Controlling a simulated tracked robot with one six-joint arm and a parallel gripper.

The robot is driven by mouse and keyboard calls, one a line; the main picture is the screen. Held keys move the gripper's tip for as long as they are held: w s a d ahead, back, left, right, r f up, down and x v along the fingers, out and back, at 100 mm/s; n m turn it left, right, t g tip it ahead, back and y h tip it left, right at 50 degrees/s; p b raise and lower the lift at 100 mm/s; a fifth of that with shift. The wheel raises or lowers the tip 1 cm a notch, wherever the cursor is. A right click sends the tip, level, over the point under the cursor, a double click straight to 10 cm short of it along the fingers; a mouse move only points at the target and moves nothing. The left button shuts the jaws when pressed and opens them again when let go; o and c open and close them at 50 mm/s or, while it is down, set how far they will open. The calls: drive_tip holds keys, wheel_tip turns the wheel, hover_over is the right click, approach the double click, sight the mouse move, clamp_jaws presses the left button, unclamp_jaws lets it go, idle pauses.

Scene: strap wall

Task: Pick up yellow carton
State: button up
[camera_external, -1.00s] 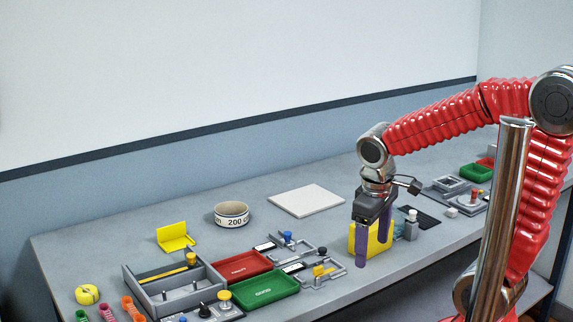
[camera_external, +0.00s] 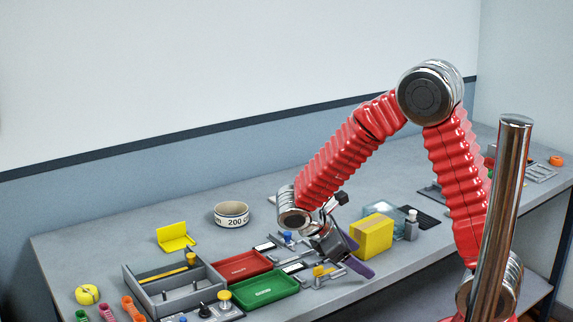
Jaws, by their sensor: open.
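The yellow carton (camera_external: 371,238) stands on the grey bench near its front edge, right of the middle of the picture. My gripper (camera_external: 362,259) is tilted low over the bench at the carton's left front side. Its two purple fingers are apart and point right and down. One finger shows by the carton's left side and the other in front of its lower left corner. Whether either finger touches the carton cannot be told. Nothing is held.
A clear box (camera_external: 383,209) stands behind the carton and a small grey bottle (camera_external: 411,226) to its right. Left of my gripper are a green tray (camera_external: 264,291), a red tray (camera_external: 240,265) and grey fixtures. A tape roll (camera_external: 231,214) sits farther back.

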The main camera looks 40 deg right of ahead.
sight(361, 226)
drive_tip(key=w+n+h, duration=0.1)
drive_tip(key=w+d+n+h, duration=0.1)
drive_tip(key=w, duration=0.1)
drive_tip(key=w+r+n+t+h, duration=0.1)
drive_tip(key=w, duration=0.1)
drive_tip(key=shift+d+n, duration=0.15)
drive_tip(key=shift+n, duration=0.15)
drive_tip(key=shift+n+t+h, duration=0.6)
drive_tip(key=shift+n+h, duration=0.2)
drive_tip(key=shift+n, duration=0.1)
drive_tip(key=w+r, duration=0.1)
drive_tip(key=r, duration=0.1)
drive_tip(key=w+d+r, duration=0.1)
drive_tip(key=shift+w+r, duration=0.2)
drive_tip(key=shift+r, duration=0.2)
drive_tip(key=shift+d, duration=0.1)
drive_tip(key=shift+x, duration=4.2)
drive_tip(key=shift+s+d+f, duration=0.1)
drive_tip(key=shift+s, duration=0.05)
drive_tip(key=shift+s+x, duration=0.2)
drive_tip(key=shift+x, duration=2.35)
